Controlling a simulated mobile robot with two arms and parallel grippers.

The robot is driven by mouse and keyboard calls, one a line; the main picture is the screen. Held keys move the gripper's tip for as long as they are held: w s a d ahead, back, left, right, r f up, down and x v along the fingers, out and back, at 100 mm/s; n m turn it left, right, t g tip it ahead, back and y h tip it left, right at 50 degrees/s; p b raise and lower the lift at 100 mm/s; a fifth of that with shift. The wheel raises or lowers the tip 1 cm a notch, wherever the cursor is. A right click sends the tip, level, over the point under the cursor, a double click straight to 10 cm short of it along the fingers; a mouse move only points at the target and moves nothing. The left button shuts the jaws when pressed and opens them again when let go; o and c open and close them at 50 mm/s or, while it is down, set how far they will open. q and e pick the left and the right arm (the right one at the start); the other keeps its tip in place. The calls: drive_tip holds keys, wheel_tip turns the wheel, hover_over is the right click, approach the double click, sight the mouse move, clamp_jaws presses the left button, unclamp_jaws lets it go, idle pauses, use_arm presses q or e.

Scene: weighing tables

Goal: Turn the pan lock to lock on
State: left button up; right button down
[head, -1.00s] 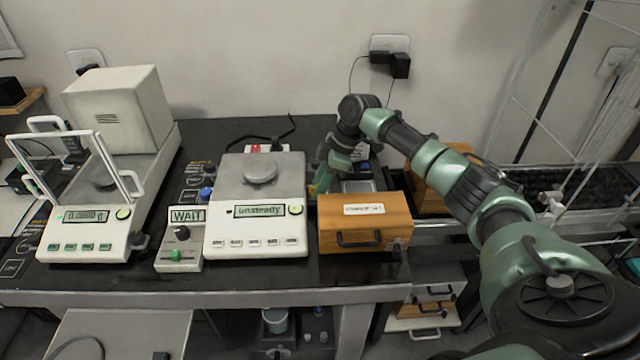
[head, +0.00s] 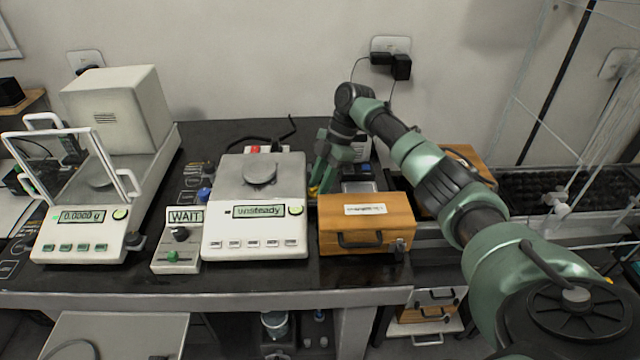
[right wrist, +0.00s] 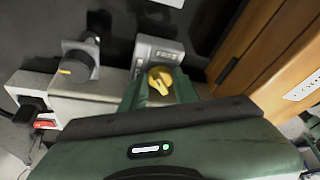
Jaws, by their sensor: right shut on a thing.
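The balance (head: 255,245) at the middle of the bench has a round pan (head: 259,174) and reads "unsteady". Beside its right edge, my right gripper (head: 316,190) points down, its fingertips partly hidden in the head view. In the right wrist view, the gripper (right wrist: 159,90) is shut on a yellow knob (right wrist: 160,77), with a green finger on either side. The knob sits on a small grey block (right wrist: 158,52). I take this as the pan lock; I cannot read a lock marking. My left gripper is not in view.
A wooden case (head: 366,225) stands close to the right of my gripper. A "WAIT" box (head: 177,243) stands left of the balance. A second balance (head: 85,240) with an open glass shield is further left. A dark knob (right wrist: 77,66) lies left of the yellow one.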

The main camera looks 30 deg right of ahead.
drive_tip(key=c, duration=1.1)
unclamp_jaws()
drive_tip(key=shift+o, duration=0.2)
